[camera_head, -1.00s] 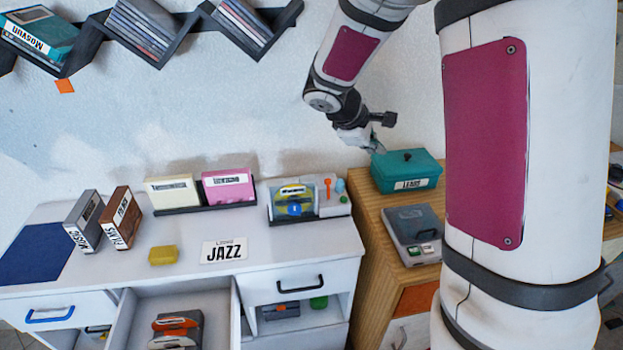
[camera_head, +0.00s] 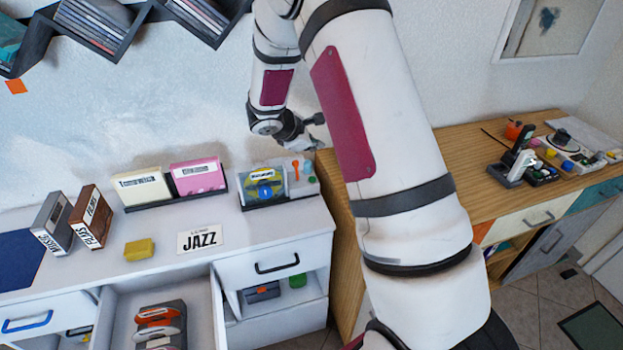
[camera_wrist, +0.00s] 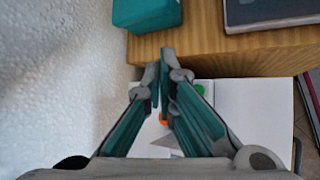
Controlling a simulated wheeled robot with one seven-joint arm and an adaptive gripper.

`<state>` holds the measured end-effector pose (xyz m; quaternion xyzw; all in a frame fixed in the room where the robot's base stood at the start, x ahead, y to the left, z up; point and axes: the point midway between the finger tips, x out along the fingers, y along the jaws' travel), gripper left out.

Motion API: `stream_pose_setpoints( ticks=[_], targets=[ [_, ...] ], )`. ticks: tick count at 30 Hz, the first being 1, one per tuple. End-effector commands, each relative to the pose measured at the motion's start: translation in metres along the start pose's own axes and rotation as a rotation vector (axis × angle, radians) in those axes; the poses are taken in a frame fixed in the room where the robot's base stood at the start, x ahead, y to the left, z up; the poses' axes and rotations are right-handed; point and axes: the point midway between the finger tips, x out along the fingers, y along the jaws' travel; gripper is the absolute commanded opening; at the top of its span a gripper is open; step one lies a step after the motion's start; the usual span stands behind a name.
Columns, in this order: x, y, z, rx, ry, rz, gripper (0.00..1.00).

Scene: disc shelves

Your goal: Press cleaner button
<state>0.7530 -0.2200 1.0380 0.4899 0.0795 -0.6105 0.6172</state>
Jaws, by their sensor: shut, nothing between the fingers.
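The cleaner is likely the grey device (camera_wrist: 275,12) with a dark lid on the wooden cabinet. Only its near part shows at the top right of the wrist view, and no button shows there. In the head view my arm hides it. My gripper (camera_wrist: 160,62) is shut and empty, with teal fingers pointing toward the wooden cabinet's edge. It is apart from the device, which lies ahead and to the right in the wrist view. In the head view my fingertips are hard to make out.
A teal box (camera_wrist: 146,12) stands on the wooden cabinet (camera_wrist: 215,52), left of the device. The white cabinet (camera_head: 120,275) has an open drawer and a disc rack (camera_head: 278,200). Several gadgets (camera_head: 530,160) stand on the right counter. A wall (camera_wrist: 60,70) is on the left.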

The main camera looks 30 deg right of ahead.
Motion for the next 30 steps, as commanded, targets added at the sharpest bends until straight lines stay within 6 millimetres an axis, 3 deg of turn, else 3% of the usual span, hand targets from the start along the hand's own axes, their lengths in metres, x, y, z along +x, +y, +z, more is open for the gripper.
stream_pose_setpoints(
  ticks=[19,30],
  targets=[
    [0.051,-0.037,-0.038,-0.001,-0.001,-0.002,0.0],
    [0.061,-0.044,-0.044,0.0,0.0,-0.001,0.0]
  ],
)
